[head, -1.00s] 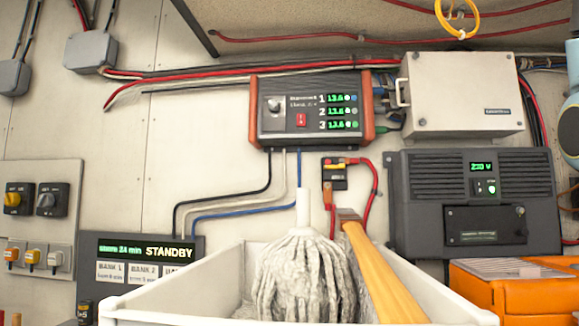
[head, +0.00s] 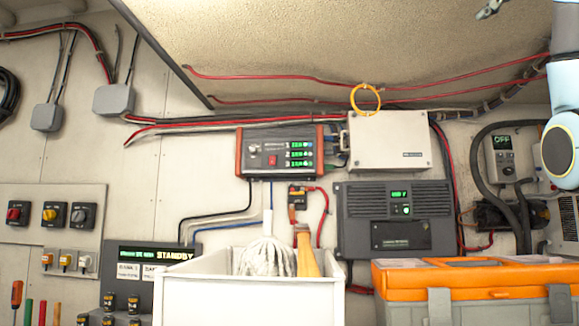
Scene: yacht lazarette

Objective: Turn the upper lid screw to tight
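A pale box with a flat lid (head: 388,142) is mounted on the wall right of centre. Its lid screws are too small to make out at this distance. Below it is a dark grey unit (head: 350,222) with a green display and a small dark cover (head: 400,235); screws there are not clear either. Part of my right gripper (head: 489,9) shows at the top edge, high above and to the right of the pale box, touching nothing visible. Its finger opening cannot be judged. My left gripper is out of view.
A white bin (head: 245,305) holding a mop head (head: 265,257) and a wooden handle stands in front of the wall. An orange-lidded case (head: 475,277) is at lower right. A yellow ring (head: 365,98) hangs just above the pale box. Cables run along the wall.

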